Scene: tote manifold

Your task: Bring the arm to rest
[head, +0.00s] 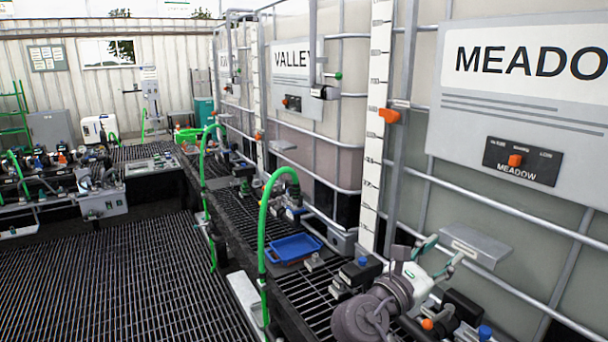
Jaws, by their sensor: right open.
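My right gripper (437,257) is at the lower right of the head view, in front of the MEADOW tote (455,205). Its two teal-tipped fingers are spread apart and nothing shows between them. A small grey ledge (476,245) on the tote is just right of the fingertips; I cannot tell whether they touch it. My right arm (365,316) lies low over the grated bench. My left gripper is not in view.
The grated bench (310,293) runs along the totes and holds valves and a blue tray (293,248). Green hoses (264,225) arch up at its edge. The VALLEY tote (310,170) stands farther back. The grated floor (120,285) at left is mostly clear.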

